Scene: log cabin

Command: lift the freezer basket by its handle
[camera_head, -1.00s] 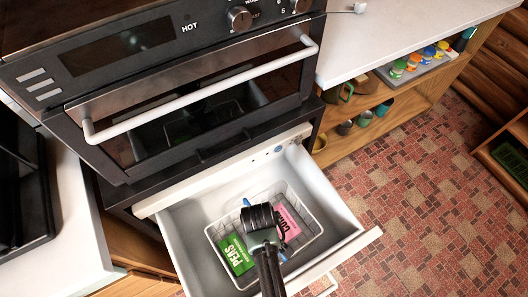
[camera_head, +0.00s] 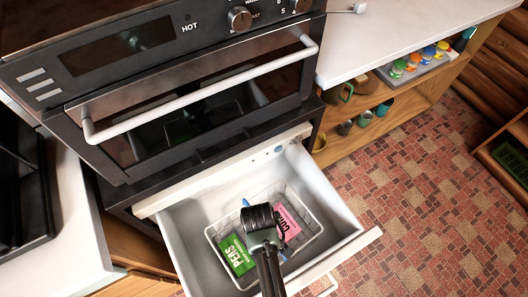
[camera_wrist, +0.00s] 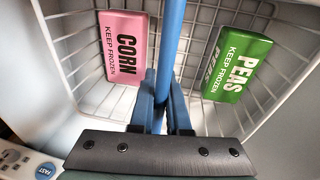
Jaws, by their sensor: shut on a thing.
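The freezer basket (camera_head: 308,240) is a white wire basket inside the open freezer drawer (camera_head: 182,234). It holds a green peas packet (camera_head: 236,254) and a pink corn packet (camera_head: 287,226). The basket's blue handle (camera_wrist: 172,40) runs up the middle of the wrist view between the corn packet (camera_wrist: 122,45) and the peas packet (camera_wrist: 237,65). My gripper (camera_wrist: 165,115) is shut on this handle, above the basket. In the head view, my wrist covers most of the handle, and only a small blue end shows. Whether the basket is clear of the drawer floor cannot be told.
The oven (camera_head: 200,85) with its white bar handle stands directly above and behind the drawer. A white counter (camera_head: 385,35) and wooden shelves with cups (camera_head: 345,127) are to the right. Open tiled floor (camera_head: 420,200) lies right of the drawer.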

